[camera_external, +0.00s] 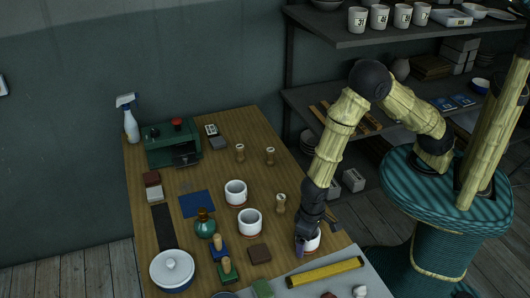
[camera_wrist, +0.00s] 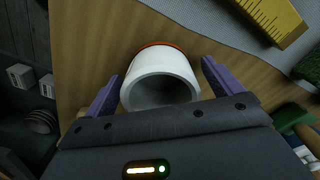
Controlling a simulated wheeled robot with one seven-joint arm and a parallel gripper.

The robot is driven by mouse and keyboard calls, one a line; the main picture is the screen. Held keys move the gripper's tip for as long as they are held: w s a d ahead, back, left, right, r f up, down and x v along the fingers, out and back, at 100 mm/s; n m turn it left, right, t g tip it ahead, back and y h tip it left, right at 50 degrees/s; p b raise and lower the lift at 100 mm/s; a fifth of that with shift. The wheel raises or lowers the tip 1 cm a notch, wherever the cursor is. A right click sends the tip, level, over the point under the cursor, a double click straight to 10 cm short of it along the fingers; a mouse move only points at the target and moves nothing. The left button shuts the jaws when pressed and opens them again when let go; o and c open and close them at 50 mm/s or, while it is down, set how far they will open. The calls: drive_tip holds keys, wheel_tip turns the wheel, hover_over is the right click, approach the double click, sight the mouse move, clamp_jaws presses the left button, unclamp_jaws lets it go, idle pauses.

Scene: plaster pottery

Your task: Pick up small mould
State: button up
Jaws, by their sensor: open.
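A white round hollow mould (camera_wrist: 160,62) with an orange-red band at its base stands on the wooden table in the wrist view. My gripper (camera_wrist: 161,78) is open, with one purple finger on each side of this mould; small gaps show between fingers and wall. In the external view my gripper (camera_external: 303,246) is down at the table's right edge, and this mould (camera_external: 314,242) is partly hidden behind it. Two similar white moulds, one farther back (camera_external: 236,188) and one nearer (camera_external: 249,218), stand mid-table. I cannot tell which is called small.
A yellow ruler (camera_external: 325,271) lies on a grey sheet (camera_external: 377,280) in front of my gripper. A brown block (camera_external: 260,254), a wooden peg-shaped piece (camera_external: 280,204) and a green bottle (camera_external: 205,226) stand to the left. Shelves (camera_external: 400,30) rise behind my arm.

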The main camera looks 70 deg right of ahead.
idle(0.4)
drive_tip(key=c, duration=1.2)
wheel_tip(320, 180, up, 10)
